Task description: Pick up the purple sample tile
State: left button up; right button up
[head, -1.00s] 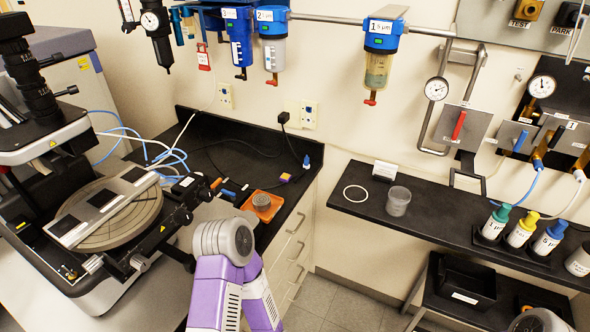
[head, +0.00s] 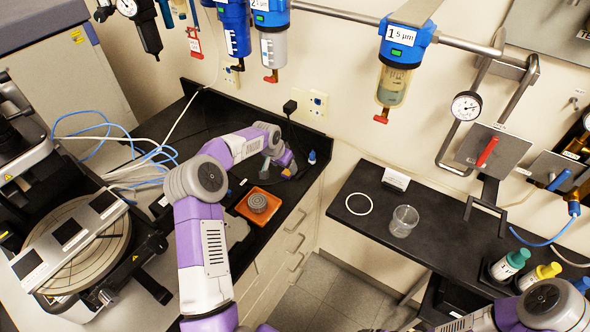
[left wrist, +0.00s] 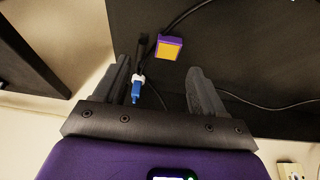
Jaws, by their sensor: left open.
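The purple sample tile (left wrist: 169,48) shows in the left wrist view as a small purple block with an orange-yellow face on the black bench top. It lies ahead of my left gripper (left wrist: 158,70), near the line between the two fingers, and not held. The fingers are spread apart and empty.
An orange tray (head: 239,207) with a grey round piece (head: 257,202) is left of the gripper. A small blue-capped bottle (head: 312,158) stands close by on the right; cables (left wrist: 180,17) run near the tile. The stage instrument (head: 75,250) is at left.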

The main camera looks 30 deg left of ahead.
aim_at(286, 174)
pick_arm(q)
jog(key=x, duration=0.3)
jog(key=a+x, duration=0.1)
jog(key=x, duration=0.3)
jog(key=shift+s+a+f, duration=0.15)
jog(key=shift+s, duration=0.05)
jog(key=c, duration=1.1)
notch_tip(286, 174, up, 10)
jog(key=shift+r, duration=0.1)
jog(key=shift+c, duration=0.2)
jog(key=o, duration=0.5)
grip_shut()
